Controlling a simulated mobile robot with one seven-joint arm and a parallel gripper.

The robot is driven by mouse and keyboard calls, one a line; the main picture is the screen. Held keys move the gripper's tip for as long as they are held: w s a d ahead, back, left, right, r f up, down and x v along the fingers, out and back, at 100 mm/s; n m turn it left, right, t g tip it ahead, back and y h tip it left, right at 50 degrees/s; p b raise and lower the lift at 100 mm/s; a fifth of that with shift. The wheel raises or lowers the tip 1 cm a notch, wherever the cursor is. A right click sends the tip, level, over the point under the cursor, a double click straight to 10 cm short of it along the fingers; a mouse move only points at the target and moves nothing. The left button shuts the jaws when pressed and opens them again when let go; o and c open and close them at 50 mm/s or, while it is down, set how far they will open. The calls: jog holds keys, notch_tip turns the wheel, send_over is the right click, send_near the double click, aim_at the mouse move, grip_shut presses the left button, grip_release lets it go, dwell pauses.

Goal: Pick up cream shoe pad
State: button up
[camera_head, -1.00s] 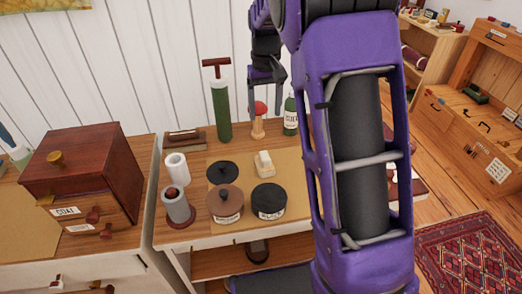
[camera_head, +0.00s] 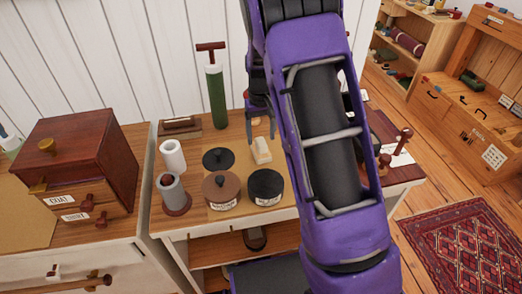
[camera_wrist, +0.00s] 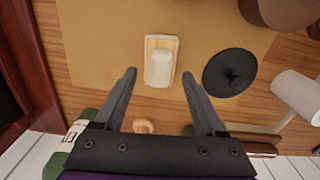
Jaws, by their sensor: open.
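The cream shoe pad (camera_head: 262,150) is a small pale block on a wooden backing, lying on a tan mat on the table. In the wrist view the pad (camera_wrist: 159,68) lies ahead of my fingertips, near the line midway between them. My gripper (camera_head: 261,132) is open and empty, just above and behind the pad in the head view. In the wrist view both fingers of my gripper (camera_wrist: 158,74) point toward the pad and appear apart from it. The exact height gap is hard to tell.
A black lid (camera_head: 218,159), a brown tin (camera_head: 220,190) and a black tin (camera_head: 266,187) stand close around the pad. A white roll (camera_head: 173,155), a grey cylinder (camera_head: 174,194) and a tall green bottle-like pump (camera_head: 217,100) stand farther left. A brush (camera_head: 180,126) lies behind.

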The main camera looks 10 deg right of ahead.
aim_at(261, 141)
notch_tip(261, 141, down, 3)
jog(key=shift+f, duration=0.15)
grip_shut()
